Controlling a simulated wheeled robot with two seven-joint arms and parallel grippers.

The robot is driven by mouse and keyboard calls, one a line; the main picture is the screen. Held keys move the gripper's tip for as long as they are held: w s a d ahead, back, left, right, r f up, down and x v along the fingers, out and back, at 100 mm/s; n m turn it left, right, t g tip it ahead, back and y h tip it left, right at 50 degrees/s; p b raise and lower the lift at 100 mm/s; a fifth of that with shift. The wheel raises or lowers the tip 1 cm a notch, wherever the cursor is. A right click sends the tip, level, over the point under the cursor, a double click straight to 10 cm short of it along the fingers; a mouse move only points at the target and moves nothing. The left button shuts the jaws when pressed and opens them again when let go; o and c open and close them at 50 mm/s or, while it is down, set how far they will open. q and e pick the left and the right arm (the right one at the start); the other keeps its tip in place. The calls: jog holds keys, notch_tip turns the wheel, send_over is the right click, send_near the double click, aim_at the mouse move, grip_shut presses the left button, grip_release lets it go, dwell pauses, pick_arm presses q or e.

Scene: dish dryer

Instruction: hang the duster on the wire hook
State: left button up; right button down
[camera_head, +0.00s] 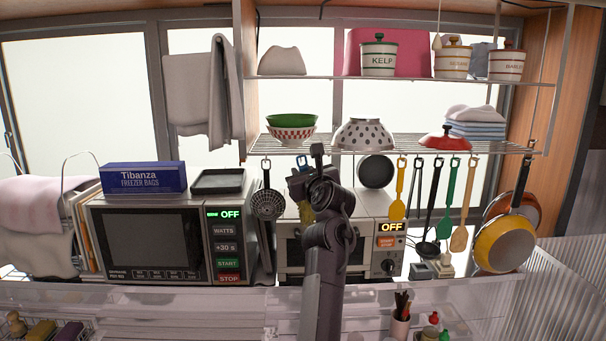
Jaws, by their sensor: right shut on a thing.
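My right arm rises up the middle of the view, and its gripper (302,180) is at the front edge of the wire shelf. Small yellow parts of what looks like the duster (306,213) show at and just below the gripper; the rest is hidden behind my wrist. The gripper is shut on it. A wire hook (302,161) hangs from the shelf edge just above the gripper. I cannot tell whether the duster touches this hook. My left gripper is not in view.
A skimmer (267,203) hangs left of the gripper; a dark pan (376,171) and a yellow spatula (398,193) hang to its right. A microwave (150,240) and a toaster oven (376,243) stand below.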

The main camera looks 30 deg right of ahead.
jog(key=shift+w+d, duration=0.45)
jog(key=shift+w, duration=0.25)
jog(key=shift+w+d+f+b, duration=0.3)
jog(key=shift+w+f+b, duration=0.25)
jog(key=shift+f, duration=0.1)
jog(key=c, duration=1.2)
grip_release()
jog(key=shift+s, duration=0.1)
jog(key=b+v, duration=0.4)
jog(key=v, duration=0.3)
jog(key=shift+s, duration=0.3)
